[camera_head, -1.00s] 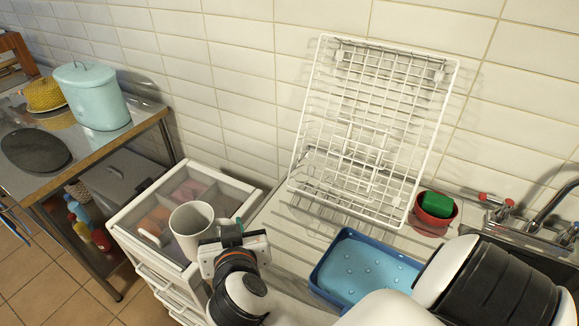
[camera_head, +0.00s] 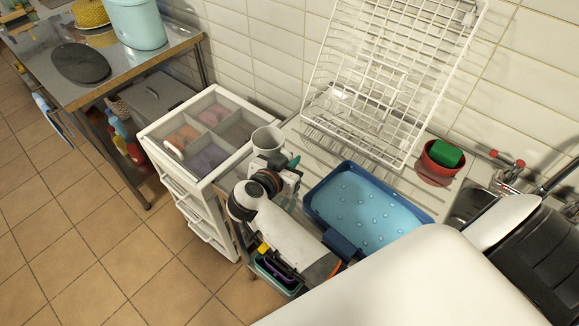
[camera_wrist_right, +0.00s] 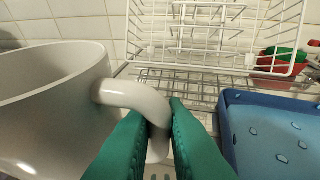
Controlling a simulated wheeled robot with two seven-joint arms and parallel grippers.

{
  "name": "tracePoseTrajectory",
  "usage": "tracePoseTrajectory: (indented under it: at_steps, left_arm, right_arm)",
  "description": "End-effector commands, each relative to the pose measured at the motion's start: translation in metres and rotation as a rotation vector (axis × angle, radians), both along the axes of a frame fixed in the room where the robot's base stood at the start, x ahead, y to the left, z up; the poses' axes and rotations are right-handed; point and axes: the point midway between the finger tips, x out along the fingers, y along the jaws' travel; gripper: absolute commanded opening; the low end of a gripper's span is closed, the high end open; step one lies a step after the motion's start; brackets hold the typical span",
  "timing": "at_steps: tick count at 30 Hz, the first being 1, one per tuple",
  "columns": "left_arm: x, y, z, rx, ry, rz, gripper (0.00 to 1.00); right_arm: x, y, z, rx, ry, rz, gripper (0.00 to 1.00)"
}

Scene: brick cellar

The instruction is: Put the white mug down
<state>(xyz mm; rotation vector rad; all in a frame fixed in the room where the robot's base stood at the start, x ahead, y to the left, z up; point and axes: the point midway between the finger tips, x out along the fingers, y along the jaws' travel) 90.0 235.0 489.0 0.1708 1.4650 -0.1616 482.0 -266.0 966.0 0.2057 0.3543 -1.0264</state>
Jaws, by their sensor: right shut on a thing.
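The white mug (camera_head: 267,141) is upright at the left end of the draining board, close to the drawer unit's right edge. My right gripper (camera_head: 290,166) is at its near right side. In the right wrist view the mug (camera_wrist_right: 50,105) fills the left, and my right gripper's green fingers (camera_wrist_right: 158,125) are shut on its handle (camera_wrist_right: 135,96). The mug's base is hidden, so I cannot tell whether it touches the board. My left gripper is not in view.
A white drawer unit (camera_head: 197,168) with a compartmented top stands left of the mug. A blue tray (camera_head: 318,212) lies to its right. A white wire rack (camera_head: 404,153) leans on the wall behind. A red bowl with a green sponge (camera_head: 445,153) is further right.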

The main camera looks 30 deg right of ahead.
Motion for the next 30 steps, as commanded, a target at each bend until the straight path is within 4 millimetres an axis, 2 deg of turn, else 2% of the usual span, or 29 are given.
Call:
tracePoseTrajectory:
  at_steps: [3,6,17,18,21,30]
  left_arm:
    - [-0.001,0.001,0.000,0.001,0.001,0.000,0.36]
    - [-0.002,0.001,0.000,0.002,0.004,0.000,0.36]
    - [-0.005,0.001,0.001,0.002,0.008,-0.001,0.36]
    - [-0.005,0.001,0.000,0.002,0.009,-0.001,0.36]
    - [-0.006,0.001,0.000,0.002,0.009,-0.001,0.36]
    - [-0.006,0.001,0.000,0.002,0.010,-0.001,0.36]
  right_arm:
    - [0.000,-0.001,-0.018,-0.004,0.005,0.001,0.00]
    - [0.000,0.000,-0.026,-0.002,0.002,0.000,0.00]
    - [0.000,0.000,-0.029,0.000,0.001,0.000,0.00]
    - [0.000,0.000,-0.030,-0.001,0.002,0.001,0.15]
    - [0.000,0.000,-0.030,0.000,0.001,0.000,0.32]
    - [0.000,0.000,-0.029,0.000,0.001,0.000,0.34]
